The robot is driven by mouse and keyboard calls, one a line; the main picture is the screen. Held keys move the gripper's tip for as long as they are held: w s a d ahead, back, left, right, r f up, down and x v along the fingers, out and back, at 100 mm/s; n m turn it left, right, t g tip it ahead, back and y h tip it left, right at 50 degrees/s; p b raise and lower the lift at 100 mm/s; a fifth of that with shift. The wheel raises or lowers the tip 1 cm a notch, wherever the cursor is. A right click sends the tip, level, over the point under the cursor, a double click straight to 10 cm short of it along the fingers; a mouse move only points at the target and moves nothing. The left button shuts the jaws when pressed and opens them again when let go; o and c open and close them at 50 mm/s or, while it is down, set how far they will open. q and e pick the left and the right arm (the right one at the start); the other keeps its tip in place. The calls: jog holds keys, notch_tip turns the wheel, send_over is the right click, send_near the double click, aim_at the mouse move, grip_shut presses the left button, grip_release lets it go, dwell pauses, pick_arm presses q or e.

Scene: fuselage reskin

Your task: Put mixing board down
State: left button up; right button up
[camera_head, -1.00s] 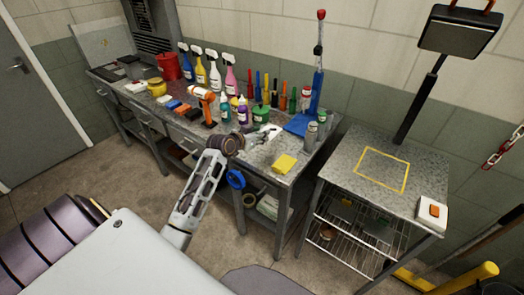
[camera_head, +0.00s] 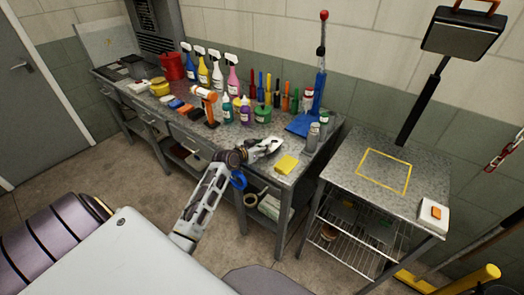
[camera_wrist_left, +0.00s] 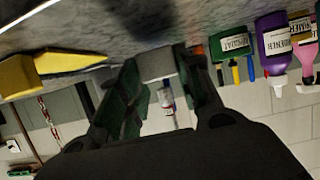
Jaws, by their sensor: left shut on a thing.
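My left gripper (camera_head: 266,147) is over the right part of the long workbench (camera_head: 240,137), beside a yellow block (camera_head: 287,164). In the left wrist view my left gripper (camera_wrist_left: 158,85) is shut on a small pale grey flat piece (camera_wrist_left: 156,64), which I take to be the mixing board. Only part of this piece shows between the fingers. I cannot tell whether it touches the bench top. The right gripper is not in view.
Spray bottles (camera_head: 217,73), a green tub (camera_head: 263,114) and grey cans (camera_head: 313,135) stand behind and beside the gripper. A side table (camera_head: 345,150) has a yellow taped square (camera_head: 385,171), bare inside, and a white pad (camera_head: 432,218) with an orange block.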

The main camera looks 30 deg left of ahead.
pick_arm(q)
jog(key=shift+f, duration=1)
jog(key=shift+f, duration=0.15)
jog(key=o, duration=1.1)
jog(key=shift+b+v, duration=0.45)
jog(key=shift+v, duration=5.6)
